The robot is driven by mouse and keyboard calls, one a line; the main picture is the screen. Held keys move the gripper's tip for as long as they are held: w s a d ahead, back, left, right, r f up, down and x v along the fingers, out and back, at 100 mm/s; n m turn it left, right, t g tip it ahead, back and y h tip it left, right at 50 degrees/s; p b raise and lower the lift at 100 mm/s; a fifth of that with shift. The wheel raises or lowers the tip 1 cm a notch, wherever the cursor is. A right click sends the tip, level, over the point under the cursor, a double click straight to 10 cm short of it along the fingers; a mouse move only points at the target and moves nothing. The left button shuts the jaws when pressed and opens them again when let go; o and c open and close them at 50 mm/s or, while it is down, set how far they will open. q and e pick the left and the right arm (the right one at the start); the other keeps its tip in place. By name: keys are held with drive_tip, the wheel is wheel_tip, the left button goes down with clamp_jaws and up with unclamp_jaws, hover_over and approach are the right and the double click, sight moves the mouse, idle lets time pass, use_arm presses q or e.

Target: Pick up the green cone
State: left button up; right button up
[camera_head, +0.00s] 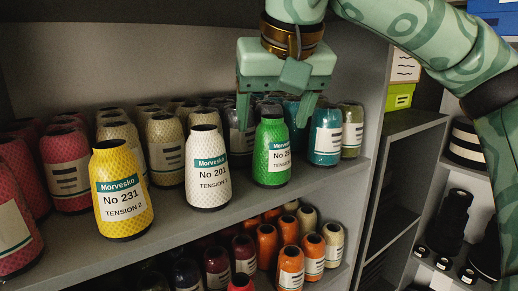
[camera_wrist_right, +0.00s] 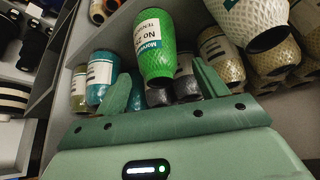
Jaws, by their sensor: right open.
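The green cone (camera_head: 270,150) stands upright near the front of the upper shelf in the head view, with a white label marked Morvesko. It also shows in the right wrist view (camera_wrist_right: 153,55), ahead of and between the fingers. My right gripper (camera_head: 275,112) is open, its fingers pointing down on either side of the cone's top in the head view. In the wrist view the gap between the fingers (camera_wrist_right: 158,88) looks empty; I cannot tell whether a finger touches the cone. My left gripper is not in view.
A white cone (camera_head: 205,170) stands left of the green one, and a yellow cone (camera_head: 121,195) further left. Teal cones (camera_head: 325,135) stand close on the right. Several more cones fill the shelf (camera_head: 175,232) behind. A lower shelf holds orange cones (camera_head: 290,265).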

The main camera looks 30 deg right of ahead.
sight(270, 141)
drive_tip(key=shift+d+f, duration=0.1)
drive_tip(key=shift+f, duration=0.45)
drive_tip(key=shift+p+x, duration=0.45)
drive_tip(key=shift+x, duration=0.4)
drive_tip(key=x, duration=0.3)
drive_tip(key=shift+w+d+f, duration=0.1)
drive_tip(key=shift+w, duration=0.2)
drive_tip(key=shift+s, duration=0.3)
drive_tip(key=c, duration=1.1)
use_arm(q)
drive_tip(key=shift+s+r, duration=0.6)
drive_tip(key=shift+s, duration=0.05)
use_arm(e)
drive_tip(key=shift+w, duration=0.15)
